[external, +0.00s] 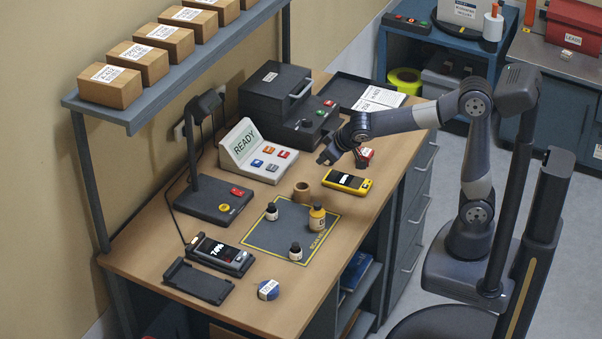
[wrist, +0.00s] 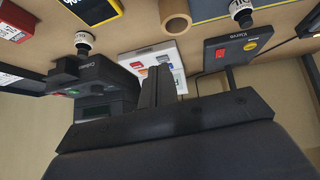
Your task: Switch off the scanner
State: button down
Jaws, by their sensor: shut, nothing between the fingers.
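A dark stand with a bent arm and head (external: 205,104) has a flat base (external: 205,203) on the left of the desk. It appears to be the scanner. Its base has a red switch (external: 237,192) and a round yellow button (external: 225,208). In the wrist view the base (wrist: 232,50) shows at upper right, with the red switch (wrist: 220,54) and yellow button (wrist: 250,46). My gripper (external: 328,158) is shut and empty, above the desk's right half, well apart from the base. Its shut fingers (wrist: 158,90) show in the wrist view.
A READY console (external: 245,148) and a dark machine (external: 290,100) stand at the back. A shelf (external: 170,75) with boxes overhangs the left.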

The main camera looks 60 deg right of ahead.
jog(key=w+a+t+y, duration=0.1)
jog(key=w+a+t, duration=0.2)
jog(key=w+a, duration=0.8)
jog(key=w, duration=0.3)
jog(key=shift+a+b, duration=0.25)
jog(key=shift+b, duration=0.15)
jog(key=p, duration=0.3)
send_over(241, 192)
jog(key=f, duration=0.6)
jog(key=shift+s, duration=0.2)
notch_tip(241, 192, down, 4)
jog(key=shift+w+r, duration=0.15)
jog(key=shift+r, duration=0.1)
jog(key=shift+f, duration=0.3)
